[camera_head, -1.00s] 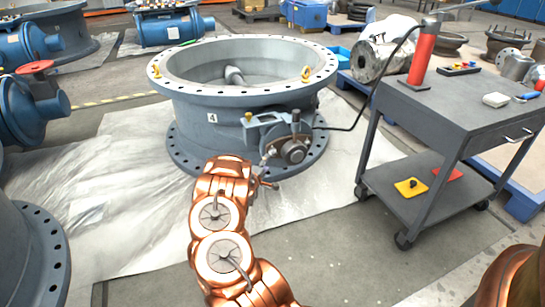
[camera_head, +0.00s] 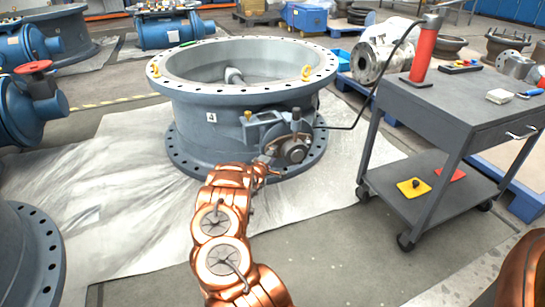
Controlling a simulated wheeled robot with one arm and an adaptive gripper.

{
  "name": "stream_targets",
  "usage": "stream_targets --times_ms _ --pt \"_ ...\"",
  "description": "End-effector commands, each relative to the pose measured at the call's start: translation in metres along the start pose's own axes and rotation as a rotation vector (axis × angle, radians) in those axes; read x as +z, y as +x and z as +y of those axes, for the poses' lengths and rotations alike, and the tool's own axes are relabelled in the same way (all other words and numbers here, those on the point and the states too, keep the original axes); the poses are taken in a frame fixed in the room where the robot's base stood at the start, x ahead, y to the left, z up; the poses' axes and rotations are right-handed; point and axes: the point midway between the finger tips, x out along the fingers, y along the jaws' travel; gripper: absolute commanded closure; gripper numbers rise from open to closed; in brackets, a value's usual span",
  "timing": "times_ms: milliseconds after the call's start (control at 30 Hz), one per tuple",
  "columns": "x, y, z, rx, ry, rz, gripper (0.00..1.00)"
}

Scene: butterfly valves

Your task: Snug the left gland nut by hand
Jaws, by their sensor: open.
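The large grey-blue butterfly valve (camera_head: 210,137) stands upright on the floor in the middle of the head view. Its shaft-end assembly (camera_head: 295,152) is on the front right of the body, with a round hub and a bracket. The gland nuts are too small to tell apart there, and the left one may be hidden behind my gripper. My copper arm reaches up from below. My gripper (camera_head: 267,169) is small in view, open, at the lower left of the round hub. I cannot tell whether it touches anything.
A grey cart (camera_head: 455,105) stands to the right, bearing a red cylinder (camera_head: 424,57) whose black hose runs to the valve. White sheeting (camera_head: 120,215) covers the floor around the valve. Blue valves (camera_head: 28,110) stand at the left. The floor between arm and cart is clear.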

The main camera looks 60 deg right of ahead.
Motion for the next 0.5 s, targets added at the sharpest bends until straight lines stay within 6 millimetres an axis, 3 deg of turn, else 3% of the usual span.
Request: stream_targets --times_ms 200,500 --pt "0.0000 0.0001 0.0000 0.000 0.000 0.000 0.44" --pt "-0.0001 -0.0001 -0.0001 0.000 0.000 0.000 0.74"
